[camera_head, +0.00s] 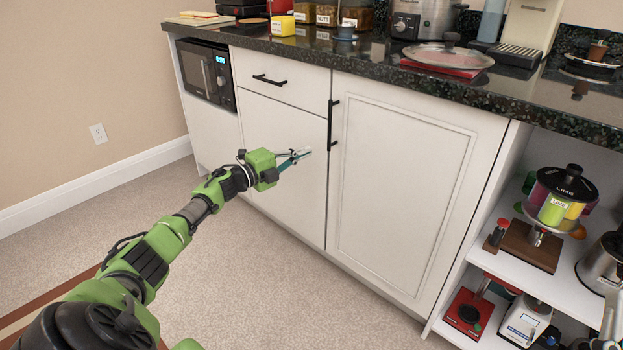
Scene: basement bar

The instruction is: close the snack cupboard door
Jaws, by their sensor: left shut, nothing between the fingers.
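A large white cupboard door (398,185) with a recessed panel and a vertical black handle (332,125) at its left edge is under the dark counter. It looks flush with the cabinet front, with no clear gap. To its left is a plain white panel (285,135) below a drawer (282,82) with a black bar handle. Which of them is the snack cupboard is not marked. My left gripper (303,152) is shut and empty, in front of the plain panel, left of and below the vertical handle. I cannot tell whether its tips touch the panel.
A microwave (207,72) sits in the left end. Carpet (270,280) before the cabinets is clear.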

